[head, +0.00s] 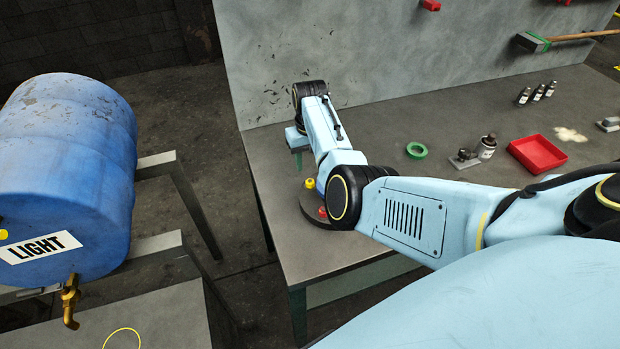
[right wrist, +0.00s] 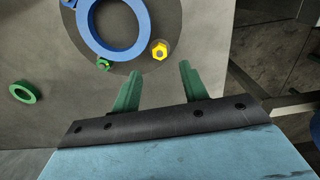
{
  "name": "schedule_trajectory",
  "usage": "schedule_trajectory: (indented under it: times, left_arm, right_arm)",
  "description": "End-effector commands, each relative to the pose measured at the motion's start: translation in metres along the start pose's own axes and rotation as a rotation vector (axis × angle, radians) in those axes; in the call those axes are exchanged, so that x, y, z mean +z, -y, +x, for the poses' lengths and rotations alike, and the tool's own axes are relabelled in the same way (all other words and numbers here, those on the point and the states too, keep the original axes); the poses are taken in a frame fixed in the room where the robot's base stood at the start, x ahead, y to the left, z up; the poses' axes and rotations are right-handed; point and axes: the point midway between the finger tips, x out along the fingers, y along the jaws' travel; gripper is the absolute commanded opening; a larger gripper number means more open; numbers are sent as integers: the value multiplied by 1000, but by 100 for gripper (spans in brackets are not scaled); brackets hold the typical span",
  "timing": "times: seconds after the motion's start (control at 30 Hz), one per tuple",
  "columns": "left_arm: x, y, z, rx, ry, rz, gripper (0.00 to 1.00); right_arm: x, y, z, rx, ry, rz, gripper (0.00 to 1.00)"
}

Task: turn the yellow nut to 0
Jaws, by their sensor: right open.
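The yellow nut (head: 309,183) sits on a dark round plate (head: 306,207) near the left end of the workbench. In the right wrist view the yellow nut (right wrist: 160,51) is a hexagon near the plate's edge. My right gripper (head: 298,165) is above the bench, beside the nut. In the right wrist view its green fingers (right wrist: 161,70) are spread apart with nothing between them, and the nut shows beyond the gap. No 0 mark can be read. My left gripper does not show.
A blue ring (right wrist: 83,30) and a green nut (right wrist: 103,64) are on the plate. A red knob (head: 322,212) is near my forearm. Green tape (head: 417,150), a red tray (head: 537,153) and bottles (head: 523,96) stand to the right. The bench's left edge is close.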

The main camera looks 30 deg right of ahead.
Motion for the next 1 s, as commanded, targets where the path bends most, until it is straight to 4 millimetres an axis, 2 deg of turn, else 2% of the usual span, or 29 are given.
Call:
schedule_trajectory:
  times: [0.03,0.1,0.3,0.5,0.8,1.0]
  left_arm:
    - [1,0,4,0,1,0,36]
    - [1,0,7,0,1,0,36]
    - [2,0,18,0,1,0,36]
    - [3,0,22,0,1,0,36]
    - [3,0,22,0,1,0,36]
    - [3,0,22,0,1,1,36]
  right_arm:
    - [0,0,14,0,4,0,44]
    - [1,0,29,0,3,1,44]
    - [0,-1,61,1,2,1,44]
    - [0,-1,74,1,-1,1,44]
    - [0,-1,74,1,-2,1,44]
    - [0,-1,74,1,-1,1,19]
